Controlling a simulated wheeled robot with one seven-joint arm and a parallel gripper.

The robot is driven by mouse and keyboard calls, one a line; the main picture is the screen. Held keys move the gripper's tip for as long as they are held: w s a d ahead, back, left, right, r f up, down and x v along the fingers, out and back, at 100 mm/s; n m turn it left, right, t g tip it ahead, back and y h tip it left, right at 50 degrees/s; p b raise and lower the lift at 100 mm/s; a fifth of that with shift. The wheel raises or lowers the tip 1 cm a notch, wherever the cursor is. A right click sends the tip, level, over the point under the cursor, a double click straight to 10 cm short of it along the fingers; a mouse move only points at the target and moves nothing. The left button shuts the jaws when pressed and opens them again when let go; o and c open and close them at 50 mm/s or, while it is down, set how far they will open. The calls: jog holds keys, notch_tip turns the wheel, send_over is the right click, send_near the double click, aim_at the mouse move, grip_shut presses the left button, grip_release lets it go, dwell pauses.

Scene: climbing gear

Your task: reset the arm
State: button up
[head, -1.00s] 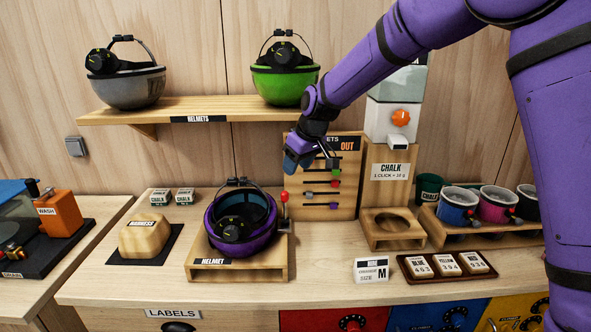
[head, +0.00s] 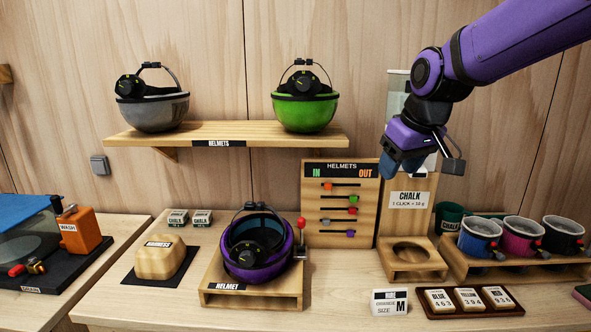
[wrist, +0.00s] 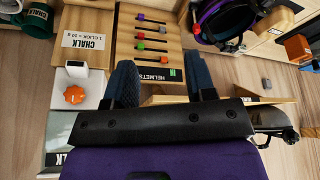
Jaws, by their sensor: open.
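My purple arm reaches in from the upper right of the head view. My gripper (head: 405,165) hangs in front of the chalk dispenser, above the counter, with nothing visible in it. In the wrist view my gripper (wrist: 160,85) shows two blue padded fingers spread apart with an empty gap between them. Beyond the gap is the helmets board (wrist: 148,45) with its coloured sliders. In the head view the chalk dispenser (head: 398,90) is partly hidden behind my gripper.
A purple helmet (head: 258,250) sits on the wooden helmet stand (head: 250,300). Grey (head: 153,112) and green (head: 305,112) helmets rest on the shelf (head: 225,133). Chalk cups (head: 520,238) stand in a rack at right. A size card (head: 389,302) and label tray (head: 470,312) lie in front.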

jog(key=s+d+m, duration=0.1)
jog(key=s+d, duration=0.2)
jog(key=s, duration=0.5)
jog(key=s+d+m+h, duration=0.1)
jog(key=s+d+m, duration=0.1)
jog(key=s+d, duration=0.2)
jog(key=s+d+m+t, duration=0.1)
jog(key=s+d+m, duration=0.1)
jog(key=s, duration=0.9)
jog(key=shift+s+d+f, duration=0.3)
jog(key=shift+d+f, duration=0.05)
jog(key=shift+d, duration=0.5)
